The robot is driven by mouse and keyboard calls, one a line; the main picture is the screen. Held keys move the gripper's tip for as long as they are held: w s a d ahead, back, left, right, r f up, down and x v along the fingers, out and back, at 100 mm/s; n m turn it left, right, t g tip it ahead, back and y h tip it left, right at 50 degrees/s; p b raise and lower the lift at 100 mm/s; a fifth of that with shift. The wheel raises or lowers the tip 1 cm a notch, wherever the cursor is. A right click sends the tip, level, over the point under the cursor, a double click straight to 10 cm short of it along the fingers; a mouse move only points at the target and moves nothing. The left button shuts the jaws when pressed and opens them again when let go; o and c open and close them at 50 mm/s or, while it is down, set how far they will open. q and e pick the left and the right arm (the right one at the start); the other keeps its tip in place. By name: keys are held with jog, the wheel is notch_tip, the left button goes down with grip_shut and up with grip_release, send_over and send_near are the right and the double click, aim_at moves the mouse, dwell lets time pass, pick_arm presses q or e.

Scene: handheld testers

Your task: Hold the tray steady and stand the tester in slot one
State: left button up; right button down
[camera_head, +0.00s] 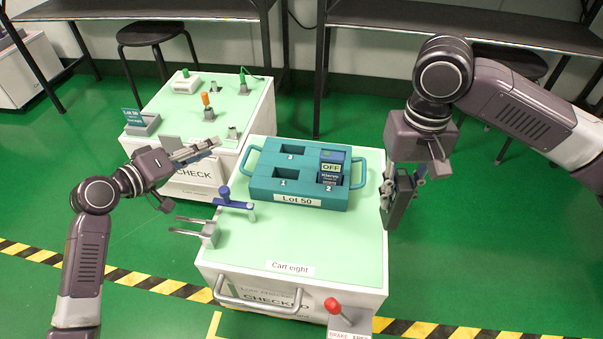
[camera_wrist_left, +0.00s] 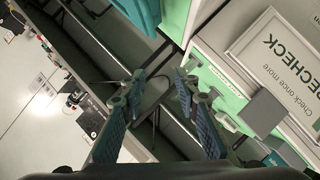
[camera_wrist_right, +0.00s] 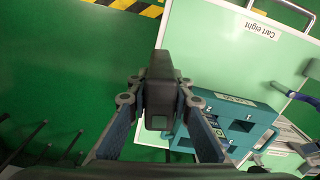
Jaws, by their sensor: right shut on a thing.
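The teal tray (camera_head: 262,187), labelled Lot 50, lies on the cart top with a handle at each side. Slot one (camera_head: 287,184), at its front left, looks empty. A blue tester marked OFF (camera_head: 331,167) is on the tray's right side, by the number 2. My right gripper (camera_head: 401,180) is shut on a dark tester (camera_head: 398,208), held upright off the tray's right side; the tester also shows in the right wrist view (camera_wrist_right: 161,85). My left gripper (camera_head: 196,160) is open and empty, left of the tray; its fingers stand apart in the left wrist view (camera_wrist_left: 158,85).
The cart (camera_head: 330,245) has clear top in front of the tray. A blue-handled clamp (camera_head: 234,204) and a grey fork-shaped fixture (camera_head: 205,232) are at its left edge. A second cart (camera_head: 170,112) with small items stands behind left. A red-knobbed brake lever (camera_head: 333,306) is in front.

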pick_arm(q)
jog(key=shift+w+d+f+g+h, duration=0.3)
jog(key=shift+w+d+f+g, duration=0.4)
jog(key=shift+d, duration=0.65)
jog(key=shift+w+d+f+g+h, duration=0.35)
jog(key=shift+w+d+f, duration=0.25)
jog(key=shift+d+f, duration=0.55)
jog(key=shift+w+d+f+g+h, duration=0.25)
jog(key=shift+w+d+f+g, duration=0.35)
jog(key=shift+d, duration=0.95)
grip_shut()
